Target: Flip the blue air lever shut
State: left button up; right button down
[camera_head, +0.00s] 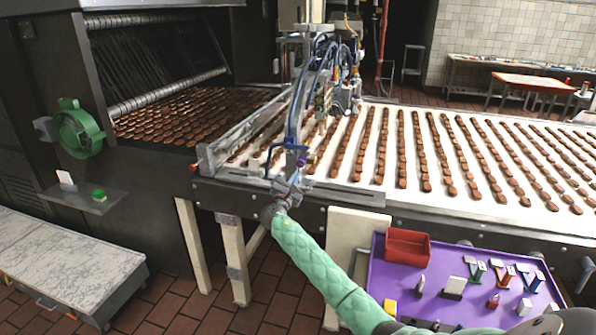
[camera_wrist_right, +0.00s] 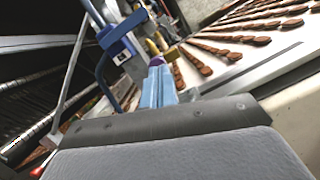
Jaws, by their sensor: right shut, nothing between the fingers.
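A blue fitting with a bent blue bar (camera_head: 290,146) is at the near corner of the conveyor, below the hose-covered machine head. It looks like the air lever, but its exact position is hard to read. In the right wrist view the blue part (camera_wrist_right: 121,47) stands beyond and left of the fingertips. My right gripper (camera_head: 297,174) is at the end of the green-sleeved arm, just below the blue fitting. Its fingers (camera_wrist_right: 158,72) are shut and empty, pointing toward a small purple part. I cannot tell whether they touch it. My left gripper is out of view.
Rows of brown biscuits lie on the white conveyor (camera_head: 452,215) to the right. Blue hoses (camera_head: 318,75) hang above the gripper. A purple tray (camera_head: 388,270) with a red bin (camera_head: 407,247) and small tools stands at front right.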

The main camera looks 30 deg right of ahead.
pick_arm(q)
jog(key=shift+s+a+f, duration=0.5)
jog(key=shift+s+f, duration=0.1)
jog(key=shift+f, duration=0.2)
pick_arm(e)
jog(key=v, duration=0.3)
jog(key=shift+s+a+f, duration=0.1)
jog(key=shift+s+f, duration=0.05)
jog(key=shift+s, duration=0.15)
